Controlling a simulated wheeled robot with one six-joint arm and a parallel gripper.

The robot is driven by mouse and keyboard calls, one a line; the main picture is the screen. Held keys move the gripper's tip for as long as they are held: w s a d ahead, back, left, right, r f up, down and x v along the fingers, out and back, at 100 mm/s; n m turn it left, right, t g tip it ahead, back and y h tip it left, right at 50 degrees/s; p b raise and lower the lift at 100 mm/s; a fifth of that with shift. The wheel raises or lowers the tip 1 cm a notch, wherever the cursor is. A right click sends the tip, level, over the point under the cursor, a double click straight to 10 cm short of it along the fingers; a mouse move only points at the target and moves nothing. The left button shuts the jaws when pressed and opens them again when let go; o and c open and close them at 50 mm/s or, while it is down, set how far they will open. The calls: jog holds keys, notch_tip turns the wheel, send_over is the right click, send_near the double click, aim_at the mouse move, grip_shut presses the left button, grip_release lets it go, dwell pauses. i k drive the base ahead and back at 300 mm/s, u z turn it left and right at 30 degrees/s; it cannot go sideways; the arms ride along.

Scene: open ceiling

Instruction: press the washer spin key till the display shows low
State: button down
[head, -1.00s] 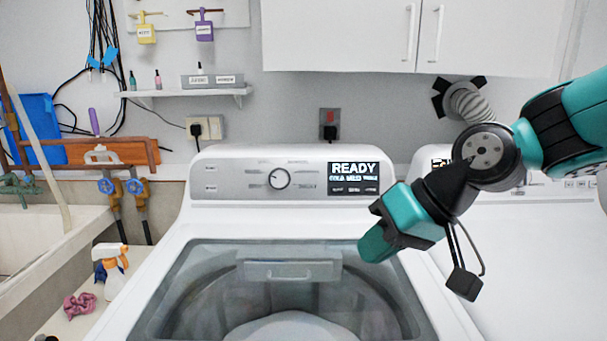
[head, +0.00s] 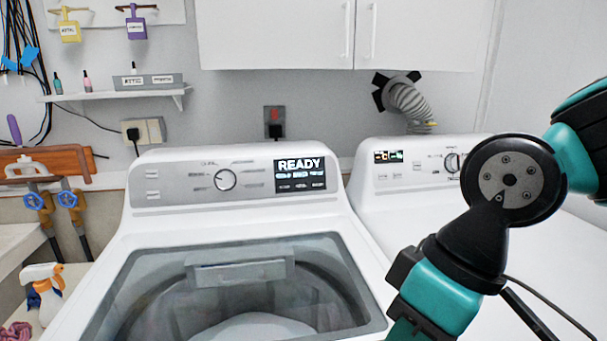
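The washer (head: 150,255) is white and top-loading, with a glass lid, and stands in the middle of the head view. Its panel (head: 175,180) has a round dial (head: 224,179) and printed marks. The black display (head: 300,176) reads READY, with a smaller line and a row of small keys below it that are too blurred to read. My gripper (head: 408,330) is at the lower right, in front of the washer's right side and well apart from the panel. Its fingertips run out of the bottom of the view, so its opening is hidden.
A second white machine (head: 400,210) with a small display stands right of the washer. A spray bottle (head: 43,285) and pink cloth (head: 17,332) are at the lower left. A shelf (head: 110,95) and white cabinets (head: 290,35) hang above. The space before the panel is clear.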

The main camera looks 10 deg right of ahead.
aim_at(298, 186)
jog(key=k, duration=1)
jog(key=u, duration=1.5)
jog(key=i, duration=1)
jog(key=z, duration=1.5)
